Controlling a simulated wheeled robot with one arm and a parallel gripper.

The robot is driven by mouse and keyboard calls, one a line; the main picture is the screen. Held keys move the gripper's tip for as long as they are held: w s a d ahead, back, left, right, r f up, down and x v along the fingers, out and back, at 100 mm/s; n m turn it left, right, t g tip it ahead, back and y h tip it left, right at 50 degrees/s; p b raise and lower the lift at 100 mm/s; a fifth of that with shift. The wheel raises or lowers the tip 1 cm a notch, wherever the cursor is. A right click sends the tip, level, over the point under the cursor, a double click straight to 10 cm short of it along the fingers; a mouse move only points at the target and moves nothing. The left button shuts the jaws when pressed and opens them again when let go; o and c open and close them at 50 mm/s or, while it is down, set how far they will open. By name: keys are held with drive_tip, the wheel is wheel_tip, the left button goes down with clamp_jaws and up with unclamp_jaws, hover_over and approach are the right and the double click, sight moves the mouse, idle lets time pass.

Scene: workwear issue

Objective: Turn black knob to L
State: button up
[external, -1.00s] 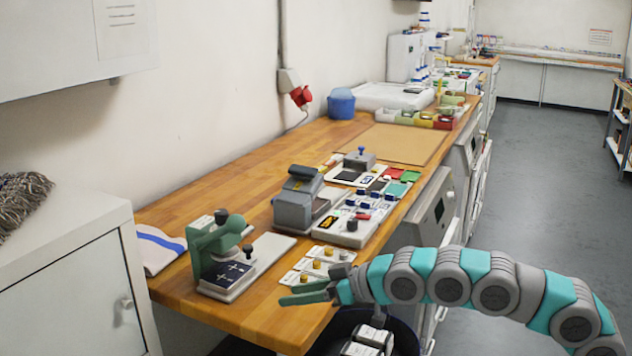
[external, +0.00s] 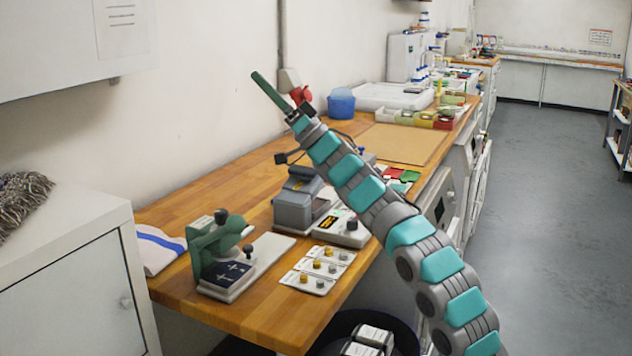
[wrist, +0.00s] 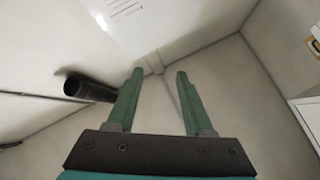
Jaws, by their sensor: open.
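A black knob (external: 352,223) sits on the top of a grey box with a dark, orange-lit display, on the wooden bench in the external view. Its pointer and markings are too small to read. A second black knob (external: 248,248) shows on the green press at the bench's near end; I cannot tell which one the task names. My gripper (external: 270,91) is raised high above the bench, pointing up and left toward the wall. In the wrist view, its two green fingers (wrist: 160,74) are apart with nothing between them. Neither knob shows there.
The wooden bench (external: 200,190) runs along the wall. The green press (external: 215,245), a panel with small brass and grey knobs (external: 318,270) and a grey machine (external: 297,205) stand near its front. My arm hides part of the bench behind them.

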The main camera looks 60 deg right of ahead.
drive_tip(key=w+a+f+n+g+y, duration=0.3)
drive_tip(key=w+f+n+g+y, duration=0.2)
drive_tip(key=f+n+g+y, duration=0.4)
drive_tip(key=n+g+y, duration=0.2)
drive_tip(key=n+g, duration=0.3)
drive_tip(key=g, duration=0.4)
approach(210, 231)
wheel_tip(210, 231, up, 7)
drive_tip(key=a+f+h, duration=0.1)
drive_tip(key=w+a+f+h+b, duration=0.1)
drive_tip(key=a+f, duration=0.1)
drive_tip(key=shift+w+m, duration=0.1)
drive_tip(key=shift+m, duration=0.3)
drive_tip(key=shift+x, duration=3.35)
drive_tip(key=shift+r, duration=0.15)
drive_tip(key=shift+c, duration=0.2)
clamp_jaws()
